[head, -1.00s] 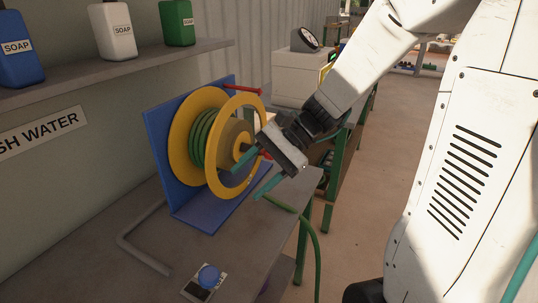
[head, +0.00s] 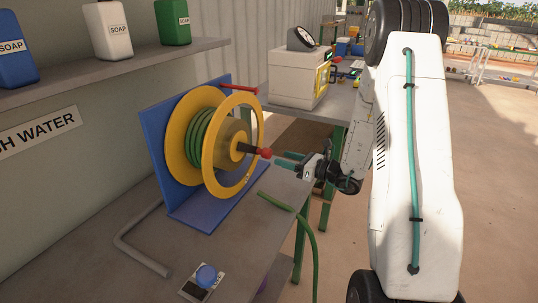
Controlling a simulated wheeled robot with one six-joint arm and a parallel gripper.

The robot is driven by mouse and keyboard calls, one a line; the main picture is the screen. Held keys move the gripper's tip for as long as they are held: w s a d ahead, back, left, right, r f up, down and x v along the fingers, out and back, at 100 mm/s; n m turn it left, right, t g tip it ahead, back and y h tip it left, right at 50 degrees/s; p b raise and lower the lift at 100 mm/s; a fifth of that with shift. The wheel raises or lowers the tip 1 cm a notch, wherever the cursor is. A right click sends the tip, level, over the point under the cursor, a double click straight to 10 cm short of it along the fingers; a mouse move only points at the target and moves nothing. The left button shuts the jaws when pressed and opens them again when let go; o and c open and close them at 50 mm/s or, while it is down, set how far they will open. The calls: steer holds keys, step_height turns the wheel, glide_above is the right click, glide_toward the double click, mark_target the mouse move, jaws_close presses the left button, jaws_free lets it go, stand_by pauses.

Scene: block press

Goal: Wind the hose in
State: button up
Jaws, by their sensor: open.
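The hose reel has two yellow flanges (head: 252,176) and stands on a blue bracket (head: 158,135). Several turns of green hose (head: 200,140) lie on its drum. A dark crank arm at the hub ends in a red knob (head: 265,153). A loose stretch of green hose (head: 290,209) lies over the bench edge and hangs down in front. My gripper (head: 281,159) is open, with its teal fingers pointing left at the red knob, just to its right. I cannot tell whether they touch it.
A red rod (head: 238,89) sticks out at the top of the bracket. A bent grey pipe (head: 140,250) and a blue button (head: 207,276) are on the bench (head: 95,240). A shelf with soap bottles (head: 108,30) is above left. A white box with a gauge (head: 298,82) stands behind.

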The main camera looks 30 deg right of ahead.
mark_target(271, 154)
steer(key=x, duration=0.6)
steer(key=shift+w+a, duration=0.25)
steer(key=shift+w, duration=0.05)
jaws_close()
